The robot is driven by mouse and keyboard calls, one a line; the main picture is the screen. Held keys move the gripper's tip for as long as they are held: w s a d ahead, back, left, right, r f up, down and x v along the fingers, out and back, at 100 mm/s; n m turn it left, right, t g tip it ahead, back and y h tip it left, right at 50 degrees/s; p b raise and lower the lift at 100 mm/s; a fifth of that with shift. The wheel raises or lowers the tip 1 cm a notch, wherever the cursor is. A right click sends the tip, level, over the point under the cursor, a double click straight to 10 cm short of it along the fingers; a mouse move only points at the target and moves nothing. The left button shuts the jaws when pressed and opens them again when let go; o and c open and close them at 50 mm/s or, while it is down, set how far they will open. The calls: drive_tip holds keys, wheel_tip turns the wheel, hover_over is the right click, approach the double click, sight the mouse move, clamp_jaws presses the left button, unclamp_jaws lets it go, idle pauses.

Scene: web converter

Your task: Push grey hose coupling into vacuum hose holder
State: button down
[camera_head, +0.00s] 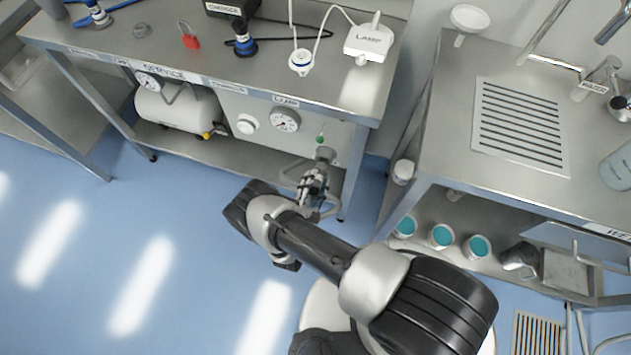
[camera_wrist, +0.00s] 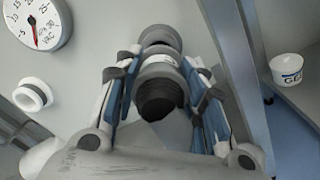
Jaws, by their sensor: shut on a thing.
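My gripper (camera_head: 315,180) reaches to the grey panel under the bench. In the head view a grey round part (camera_head: 325,154) shows just ahead of the fingers; the coupling is mostly hidden there.
A bench leg (camera_wrist: 236,65) stands close right of my gripper. A white tub (camera_wrist: 287,68) is farther right. Blue floor is free at left.

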sight(320, 172)
drive_tip(key=shift+x, duration=2.15)
idle(0.6)
drive_tip(key=c, duration=0.9)
unclamp_jaws()
drive_tip(key=shift+c, duration=0.2)
drive_tip(key=v, duration=1.2)
